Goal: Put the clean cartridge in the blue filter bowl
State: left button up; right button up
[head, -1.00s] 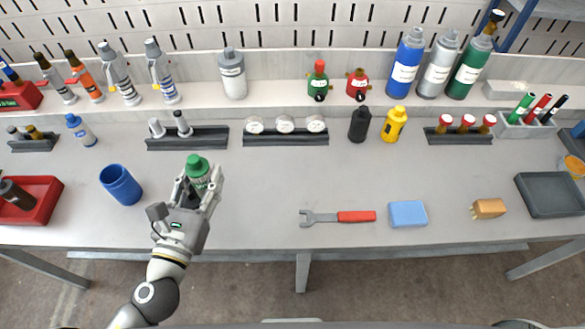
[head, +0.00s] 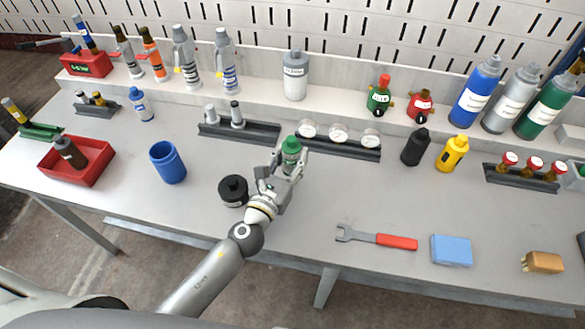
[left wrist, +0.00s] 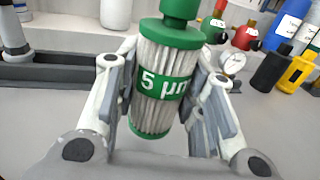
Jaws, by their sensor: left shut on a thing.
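The clean cartridge is a white pleated cylinder with a green cap and a green "5 µm" band; it shows in the head view (head: 290,152) and large in the left wrist view (left wrist: 165,80). My left gripper (head: 284,166) is shut on it, with one finger on each side (left wrist: 165,95). The cartridge is nearly upright, in front of the gauge rack. The blue filter bowl (head: 168,163) stands upright on the bench, well to the left of the gripper and apart from it. My right gripper is not in view.
A round black part (head: 233,190) stands on the bench between the bowl and my left gripper. A red tray (head: 88,172) with a brown cartridge (head: 70,153) lies left of the bowl. A wrench (head: 378,238) and blue sponge (head: 452,250) lie right. Racks (head: 240,133) line the back.

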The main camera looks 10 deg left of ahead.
aim_at(288, 174)
pick_arm(q)
jog(key=f, duration=0.1)
jog(key=f+b, duration=0.2)
jog(key=shift+w+d+f, duration=0.15)
jog(key=shift+w+f, duration=0.1)
jog(key=shift+f, duration=0.05)
jog(key=shift+f, duration=0.15)
jog(key=shift+f+b, duration=0.15)
jog(key=shift+b, duration=0.3)
jog(key=o, duration=0.9)
